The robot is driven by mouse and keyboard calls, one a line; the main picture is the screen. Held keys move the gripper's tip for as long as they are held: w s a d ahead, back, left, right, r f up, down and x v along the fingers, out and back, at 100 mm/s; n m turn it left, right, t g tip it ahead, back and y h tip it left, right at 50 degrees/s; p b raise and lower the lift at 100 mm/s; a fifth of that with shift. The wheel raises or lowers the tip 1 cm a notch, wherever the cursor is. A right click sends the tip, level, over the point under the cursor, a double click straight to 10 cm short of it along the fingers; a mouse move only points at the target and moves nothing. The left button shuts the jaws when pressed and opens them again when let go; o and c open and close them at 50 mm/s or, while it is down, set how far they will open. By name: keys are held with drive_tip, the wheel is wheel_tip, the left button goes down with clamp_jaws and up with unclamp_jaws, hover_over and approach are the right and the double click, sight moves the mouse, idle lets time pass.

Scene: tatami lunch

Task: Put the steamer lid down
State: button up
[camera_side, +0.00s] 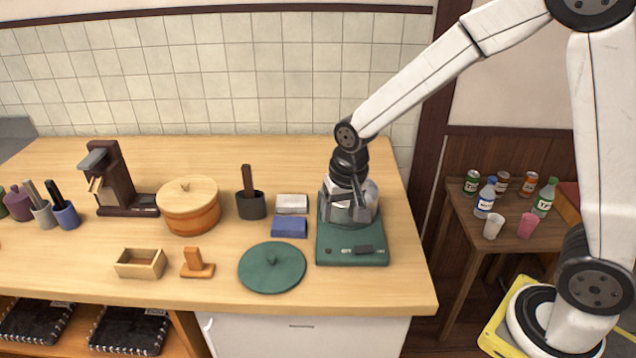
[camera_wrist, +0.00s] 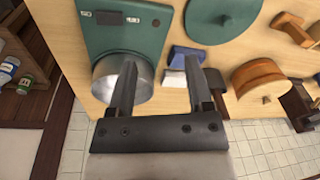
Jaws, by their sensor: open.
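A round dark green lid with a small knob (camera_side: 272,268) lies flat on the counter near its front edge; it also shows at the top of the wrist view (camera_wrist: 222,14). A round wooden tub (camera_side: 192,212) stands farther left with a pale knobbed lid (camera_side: 187,191) on it. I cannot tell for sure which lid is the steamer's. My gripper (camera_side: 348,212) is open, over the green scale and to the right of the green lid. In the wrist view my gripper (camera_wrist: 163,62) has nothing visible between its fingertips. Its left finger overlaps a silver pot (camera_wrist: 146,82); contact is unclear.
The green scale (camera_side: 351,256) carries the silver pot (camera_side: 371,195), partly hidden by my gripper. White (camera_side: 292,203) and blue (camera_side: 289,227) blocks, a dark cup (camera_side: 251,206), a wooden box (camera_side: 140,264) and a wooden stand (camera_side: 196,264) are nearby. Bare counter lies behind the blocks.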

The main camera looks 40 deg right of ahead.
drive_tip(key=s+d+n+t, duration=0.1)
drive_tip(key=s+d+n, duration=0.3)
drive_tip(key=s, duration=0.7)
drive_tip(key=shift+d+f+n, duration=0.15)
drive_tip(key=shift+f+n, duration=0.3)
drive_tip(key=shift+n, duration=0.05)
